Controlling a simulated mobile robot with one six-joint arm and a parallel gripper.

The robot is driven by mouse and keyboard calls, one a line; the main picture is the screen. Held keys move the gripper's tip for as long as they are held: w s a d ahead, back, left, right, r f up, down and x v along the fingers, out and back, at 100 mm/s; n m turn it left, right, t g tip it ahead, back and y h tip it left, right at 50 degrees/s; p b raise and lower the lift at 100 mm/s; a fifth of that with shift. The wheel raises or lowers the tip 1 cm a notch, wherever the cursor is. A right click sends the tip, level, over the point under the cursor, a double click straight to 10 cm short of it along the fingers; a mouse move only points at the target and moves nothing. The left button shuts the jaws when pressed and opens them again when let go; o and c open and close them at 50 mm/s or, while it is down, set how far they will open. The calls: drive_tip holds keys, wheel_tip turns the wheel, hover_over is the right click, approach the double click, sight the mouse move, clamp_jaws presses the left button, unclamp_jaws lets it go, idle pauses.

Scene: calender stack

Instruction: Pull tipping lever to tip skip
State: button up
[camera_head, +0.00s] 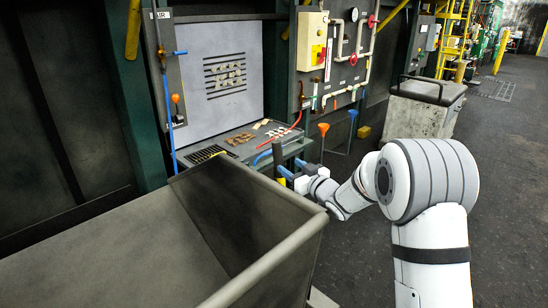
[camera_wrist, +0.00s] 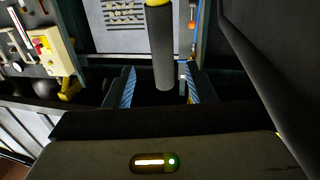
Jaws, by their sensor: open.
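The skip (camera_head: 130,250) is the large grey open bin filling the lower left of the head view. It sits level with its near rim running diagonally; its dark side shows at the right of the wrist view (camera_wrist: 270,60). My gripper (camera_head: 292,168) is just beyond the skip's far right corner. In the wrist view, my gripper (camera_wrist: 160,90) is open, with a blue-striped finger on each side. A dark cylindrical grip with a yellow shaft, seemingly the tipping lever (camera_wrist: 162,45), appears between the fingers. Contact cannot be told.
A pale panel (camera_head: 224,60) with a small shelf stands behind. A valve board (camera_head: 350,45) with a yellow control box (camera_head: 312,42) is to its right. A grey wheeled bin (camera_head: 425,105) stands farther right. Dark floor (camera_head: 500,200) is clear on the right.

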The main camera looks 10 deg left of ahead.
sight(281, 160)
drive_tip(key=p+x, duration=0.1)
drive_tip(key=x, duration=0.6)
drive_tip(key=shift+w+a, duration=0.15)
drive_tip(key=shift+a, duration=0.15)
drive_tip(key=shift+c, duration=0.2)
